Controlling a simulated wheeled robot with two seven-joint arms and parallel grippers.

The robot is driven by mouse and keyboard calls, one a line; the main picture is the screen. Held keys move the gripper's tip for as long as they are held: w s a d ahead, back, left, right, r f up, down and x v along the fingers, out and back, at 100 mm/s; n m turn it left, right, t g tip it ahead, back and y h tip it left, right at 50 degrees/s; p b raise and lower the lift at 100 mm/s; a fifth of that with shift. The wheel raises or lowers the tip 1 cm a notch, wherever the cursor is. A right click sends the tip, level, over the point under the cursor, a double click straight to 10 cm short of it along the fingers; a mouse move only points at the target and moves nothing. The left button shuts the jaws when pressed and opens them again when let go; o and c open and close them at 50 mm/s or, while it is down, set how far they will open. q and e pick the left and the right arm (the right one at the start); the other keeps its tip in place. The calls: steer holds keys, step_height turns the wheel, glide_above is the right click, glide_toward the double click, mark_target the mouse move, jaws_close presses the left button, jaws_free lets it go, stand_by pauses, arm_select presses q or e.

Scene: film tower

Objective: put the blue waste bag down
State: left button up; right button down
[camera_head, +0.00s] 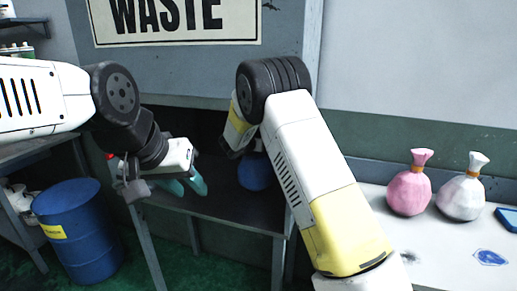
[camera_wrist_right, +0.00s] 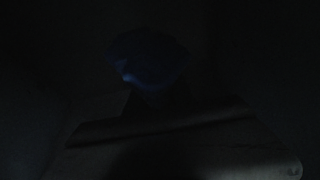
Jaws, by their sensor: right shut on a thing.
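The blue waste bag (camera_head: 255,173) is a round dark blue bag in the shadowed opening under the WASTE sign, mostly below my right arm. It also shows dimly in the right wrist view (camera_wrist_right: 150,62). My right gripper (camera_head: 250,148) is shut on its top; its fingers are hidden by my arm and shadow. The bag is over or on the dark shelf (camera_head: 215,207); I cannot tell whether it touches.
A pink bag (camera_head: 409,184) and a white bag (camera_head: 461,188) stand on the pale counter (camera_head: 440,250) at right, near a blue tray (camera_head: 507,218). A blue drum (camera_head: 80,235) stands on the floor at left. The WASTE panel (camera_head: 285,45) hangs above the opening.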

steer(key=shift+f, duration=0.95)
steer(key=c, duration=1.1)
jaws_free()
steer(key=shift+f, duration=0.1)
steer(key=shift+s+a+r, duration=0.1)
steer(key=shift+s+r, duration=0.1)
steer(key=shift+r, duration=0.1)
steer(key=v, duration=1.1)
steer(key=shift+s, duration=0.3)
